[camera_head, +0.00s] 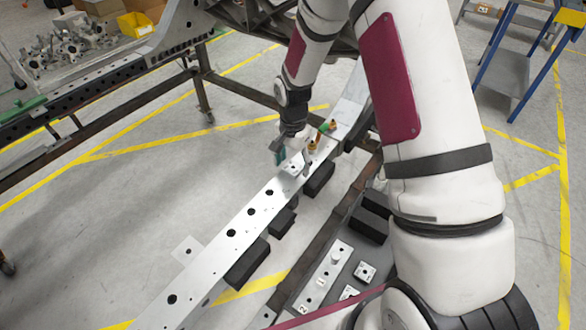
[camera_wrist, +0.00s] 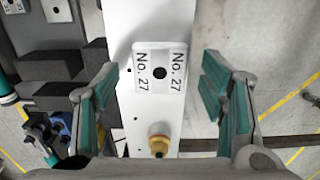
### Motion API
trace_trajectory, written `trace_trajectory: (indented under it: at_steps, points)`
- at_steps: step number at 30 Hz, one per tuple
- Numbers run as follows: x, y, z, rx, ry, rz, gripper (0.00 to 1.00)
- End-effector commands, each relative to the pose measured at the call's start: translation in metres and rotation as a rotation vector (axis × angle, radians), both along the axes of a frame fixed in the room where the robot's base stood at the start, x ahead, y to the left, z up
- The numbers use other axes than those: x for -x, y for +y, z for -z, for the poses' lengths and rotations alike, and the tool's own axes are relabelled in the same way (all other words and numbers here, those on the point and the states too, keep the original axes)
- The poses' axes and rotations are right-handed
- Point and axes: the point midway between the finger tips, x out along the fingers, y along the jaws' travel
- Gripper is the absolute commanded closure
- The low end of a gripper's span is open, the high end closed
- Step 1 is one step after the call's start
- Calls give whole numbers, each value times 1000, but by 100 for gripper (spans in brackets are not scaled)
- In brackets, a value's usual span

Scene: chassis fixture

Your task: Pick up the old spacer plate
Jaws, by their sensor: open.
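A small pale plate marked "No. 27" on both sides of a dark central hole (camera_wrist: 160,55) lies on the silver beam in the wrist view. It also shows as a small light patch in the camera head view (camera_head: 293,168). My gripper (camera_wrist: 160,88) is open, with one green-padded finger on each side of the plate and a clear gap on both sides. In the camera head view my gripper (camera_head: 292,160) points down over the beam. Whether the fingertips reach down to the plate's height is hard to tell.
The long silver beam (camera_head: 233,228) has several holes and black blocks (camera_head: 246,263) beside it. Brass fittings (camera_head: 312,146) stand on the beam close to the plate; one shows in the wrist view (camera_wrist: 158,143). Numbered plates (camera_head: 365,271) lie on a dark surface at right.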

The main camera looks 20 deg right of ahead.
Motion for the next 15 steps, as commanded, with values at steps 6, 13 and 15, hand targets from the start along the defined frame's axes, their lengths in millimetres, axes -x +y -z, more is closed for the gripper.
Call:
trace_trajectory:
  at_steps: [6, 13, 15]
  points:
    - [0, 0, 3, 0, -1, 0, 35]
    - [0, 0, 3, 1, -1, 0, 74]
    - [0, 0, 3, 1, -1, 0, 89]
